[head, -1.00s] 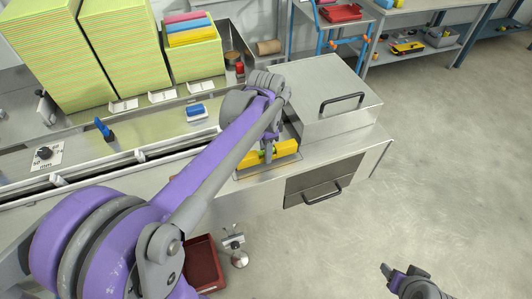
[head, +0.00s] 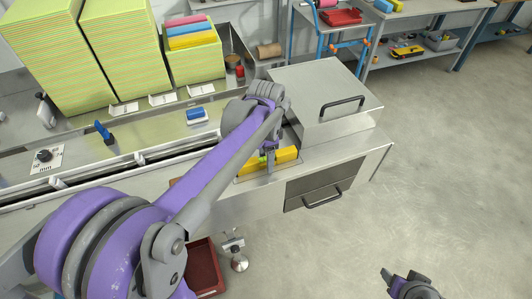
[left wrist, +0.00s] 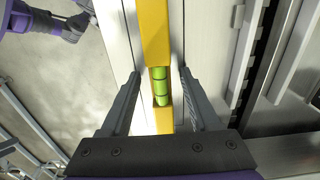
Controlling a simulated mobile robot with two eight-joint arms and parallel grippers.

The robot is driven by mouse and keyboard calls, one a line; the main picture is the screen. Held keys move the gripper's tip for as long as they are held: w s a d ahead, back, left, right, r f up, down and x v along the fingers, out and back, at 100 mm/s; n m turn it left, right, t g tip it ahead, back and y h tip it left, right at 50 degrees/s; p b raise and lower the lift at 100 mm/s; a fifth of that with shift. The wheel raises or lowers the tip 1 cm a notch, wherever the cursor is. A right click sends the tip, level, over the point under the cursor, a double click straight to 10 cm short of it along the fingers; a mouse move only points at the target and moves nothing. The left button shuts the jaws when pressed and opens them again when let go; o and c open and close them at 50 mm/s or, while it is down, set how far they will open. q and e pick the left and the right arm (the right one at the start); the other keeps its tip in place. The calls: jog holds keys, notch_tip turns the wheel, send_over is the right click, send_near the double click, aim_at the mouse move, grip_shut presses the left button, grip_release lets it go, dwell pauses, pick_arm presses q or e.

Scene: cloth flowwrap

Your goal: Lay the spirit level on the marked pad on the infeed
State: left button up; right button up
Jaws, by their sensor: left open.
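The yellow spirit level (head: 285,156) with green vials lies on the marked pad (head: 243,179) on the steel infeed, in front of the metal box. Only a corner of the pad shows. My left gripper (head: 267,163) is over the middle of the level. In the left wrist view, the level (left wrist: 155,35) runs between the open fingers of my left gripper (left wrist: 158,78), with a gap on each side and its green vial between them. My right gripper (head: 398,276) is at the lower right over the floor, away from the level; its jaw gap is unclear.
A steel box with a black handle (head: 342,106) stands right behind the level. A dark red bin (head: 204,268) is below the counter. The floor at right is clear.

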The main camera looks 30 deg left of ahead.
pick_arm(q)
notch_tip(320, 180, up, 12)
jog(key=s+d+f+n+t, duration=0.3)
jog(key=s+f+n, duration=0.1)
jog(key=s+f, duration=0.3)
jog(key=s+d+f+n+t, duration=0.2)
jog(key=s+d+f+n, duration=0.1)
jog(key=s+f, duration=0.3)
jog(key=shift+s+d+f+n+t, duration=0.35)
jog(key=shift+d+f+n+t, duration=0.1)
jog(key=shift+n, duration=0.15)
jog(key=shift+a, duration=0.15)
